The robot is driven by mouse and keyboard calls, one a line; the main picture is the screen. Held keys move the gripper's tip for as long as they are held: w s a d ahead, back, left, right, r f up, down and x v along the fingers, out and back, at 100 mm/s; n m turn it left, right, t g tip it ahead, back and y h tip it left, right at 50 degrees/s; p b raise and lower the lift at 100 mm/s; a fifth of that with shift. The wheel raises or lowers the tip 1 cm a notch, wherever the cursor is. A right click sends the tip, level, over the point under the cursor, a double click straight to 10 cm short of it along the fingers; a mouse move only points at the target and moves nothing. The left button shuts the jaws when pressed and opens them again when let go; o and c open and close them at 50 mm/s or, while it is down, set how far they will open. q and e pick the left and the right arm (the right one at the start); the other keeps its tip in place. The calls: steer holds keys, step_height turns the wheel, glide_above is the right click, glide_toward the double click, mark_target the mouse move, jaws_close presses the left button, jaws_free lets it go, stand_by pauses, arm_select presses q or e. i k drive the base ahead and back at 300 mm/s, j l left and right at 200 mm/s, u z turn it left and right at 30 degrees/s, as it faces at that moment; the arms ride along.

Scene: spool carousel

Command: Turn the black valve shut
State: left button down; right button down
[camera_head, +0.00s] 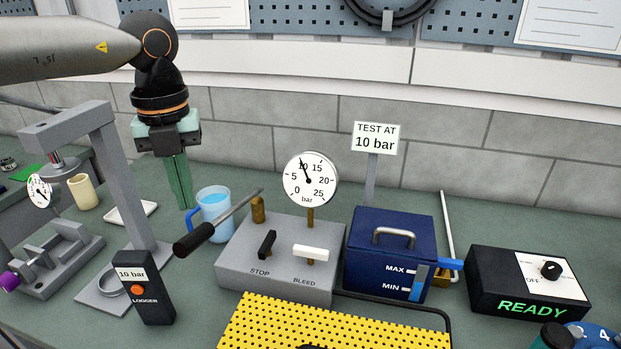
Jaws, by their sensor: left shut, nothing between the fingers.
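The black valve (267,244) is a short black lever above the word STOP on the grey pump block (235,270). It points roughly front to back, slightly slanted. A white lever (310,252) marked BLEED sits to its right and lies crosswise. The round gauge (309,180) stands behind them, its needle near 10 bar. My left gripper (184,206) points down, shut and empty, behind and left of the block, clear of the valve. My right gripper is not in view.
A pump handle (205,236) with a black grip slants out left of the block. A cup of blue liquid (214,208), a logger (148,290) and a grey stand (120,190) are at left. A blue tank (390,253) and a READY box (500,290) are at right. A yellow perforated tray (290,325) lies in front.

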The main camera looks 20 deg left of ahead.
mark_target(265, 251)
steer(key=k, duration=1)
